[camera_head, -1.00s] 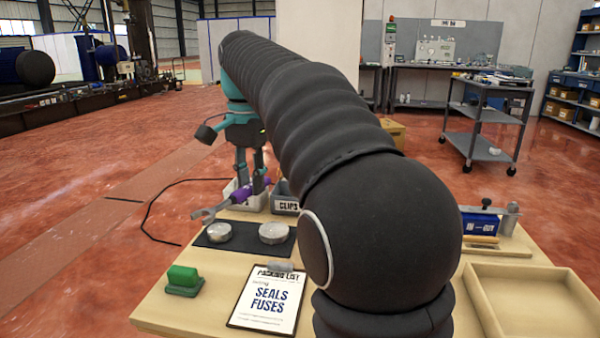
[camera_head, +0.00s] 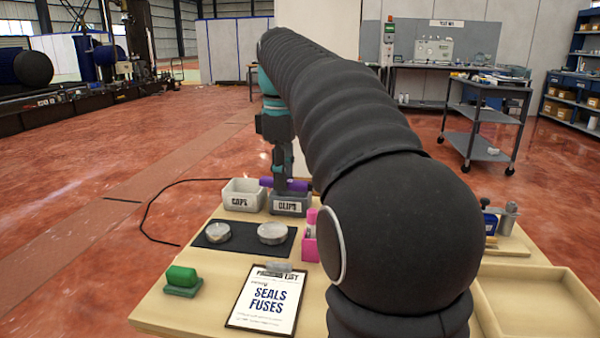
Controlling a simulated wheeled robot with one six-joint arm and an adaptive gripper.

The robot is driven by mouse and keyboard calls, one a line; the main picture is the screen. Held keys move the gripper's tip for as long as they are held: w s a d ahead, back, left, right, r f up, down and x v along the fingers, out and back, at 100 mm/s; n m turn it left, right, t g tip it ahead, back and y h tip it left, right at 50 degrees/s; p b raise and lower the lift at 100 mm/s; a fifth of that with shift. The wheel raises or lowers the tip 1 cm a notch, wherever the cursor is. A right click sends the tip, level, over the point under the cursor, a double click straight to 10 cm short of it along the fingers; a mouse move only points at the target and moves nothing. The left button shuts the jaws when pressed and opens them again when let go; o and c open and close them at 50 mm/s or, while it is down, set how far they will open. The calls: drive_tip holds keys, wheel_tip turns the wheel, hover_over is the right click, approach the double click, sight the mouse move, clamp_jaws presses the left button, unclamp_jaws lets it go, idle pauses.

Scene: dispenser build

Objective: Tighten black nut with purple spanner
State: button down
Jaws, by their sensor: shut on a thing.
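My gripper (camera_head: 283,183) points down above the grey bin labelled "CLIPS" at the back of the table. It is shut on the purple spanner (camera_head: 268,182), whose purple handle lies across the fingers. The metal head of the spanner cannot be made out, and its right end runs towards my arm. I cannot make out the black nut. A blue fixture with a metal post (camera_head: 490,220) stands at the right, and my arm covers its left part.
The bins "CAPS" (camera_head: 243,184) and "CLIPS" (camera_head: 289,210) stand at the back edge. A black mat (camera_head: 246,247) holds two metal discs. A pink holder (camera_head: 306,251), a green block (camera_head: 182,275), a packing list (camera_head: 264,302) and a wooden tray (camera_head: 572,268) are also on the table.

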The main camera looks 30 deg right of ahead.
drive_tip(key=n, duration=0.1)
drive_tip(key=d+n, duration=0.1)
drive_tip(key=n, duration=0.3)
drive_tip(key=shift+s+d, duration=0.35)
drive_tip(key=n, duration=0.1)
drive_tip(key=d+n, duration=0.1)
drive_tip(key=n, duration=0.3)
drive_tip(key=shift+s+d, duration=0.15)
drive_tip(key=shift+s, duration=0.15)
drive_tip(key=shift+f, duration=0.15)
wheel_tip(320, 180, down, 2)
drive_tip(key=shift+f+b, duration=0.75)
drive_tip(key=shift+f, duration=0.45)
drive_tip(key=shift+w, duration=0.1)
